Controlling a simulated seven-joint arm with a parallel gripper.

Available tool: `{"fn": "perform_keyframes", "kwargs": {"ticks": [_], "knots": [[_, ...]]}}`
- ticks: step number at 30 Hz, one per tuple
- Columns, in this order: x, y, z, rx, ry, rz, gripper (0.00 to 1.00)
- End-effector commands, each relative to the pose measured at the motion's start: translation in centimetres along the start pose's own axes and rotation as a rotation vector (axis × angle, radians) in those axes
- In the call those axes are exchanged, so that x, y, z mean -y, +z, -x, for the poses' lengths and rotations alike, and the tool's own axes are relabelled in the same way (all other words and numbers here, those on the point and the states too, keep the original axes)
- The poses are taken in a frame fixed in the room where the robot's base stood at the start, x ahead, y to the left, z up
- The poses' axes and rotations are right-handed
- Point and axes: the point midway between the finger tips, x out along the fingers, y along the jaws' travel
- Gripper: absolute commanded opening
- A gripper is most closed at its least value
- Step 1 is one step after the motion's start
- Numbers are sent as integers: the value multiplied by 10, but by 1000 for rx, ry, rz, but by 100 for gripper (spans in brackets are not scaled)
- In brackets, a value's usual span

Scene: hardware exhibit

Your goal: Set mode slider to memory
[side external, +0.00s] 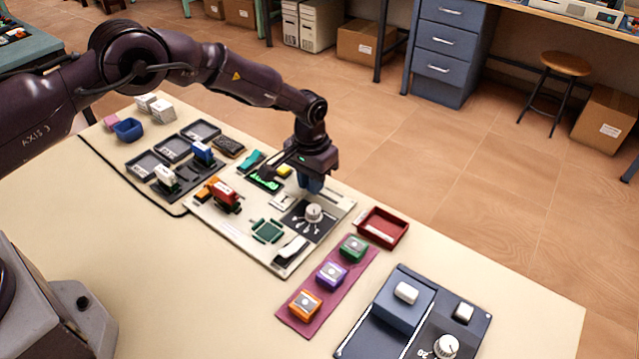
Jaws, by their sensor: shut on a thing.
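My gripper (311,187) points down over the far right part of a cream board (232,222). A dark blue shape shows at its lower end; I cannot tell whether this is its fingers or a held part. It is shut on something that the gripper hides. The mode slider and its memory mark cannot be made out; no label is readable. Just below the gripper in the picture, a white dial (313,212) stands on a black plate with white marks. A small pale part (282,201) lies left of the gripper.
The cream board also carries a red block (226,196) and a white rocker (291,249). A red tray (382,227) stands right of it. A purple strip (325,290) with buttons and a dark blue panel (371,342) lie nearer.

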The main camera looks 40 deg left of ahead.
Motion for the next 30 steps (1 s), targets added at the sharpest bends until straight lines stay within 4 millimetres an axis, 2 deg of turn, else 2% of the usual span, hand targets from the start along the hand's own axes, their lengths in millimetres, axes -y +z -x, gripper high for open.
{"fn": "perform_keyframes", "kwargs": {"ticks": [6, 7, 9, 10, 20, 23, 30], "knots": [[5, 0, 0, 4, -10, 1, 0], [5, 0, 0, 5, -10, 2, 25], [5, 0, 0, 4, -10, 1, 41], [5, 0, 0, 4, -10, 1, 45], [3, 0, 4, 2, -6, 0, 45], [3, -1, 16, 0, -6, 0, 45], [3, -1, 67, -2, -6, 1, 45]]}}
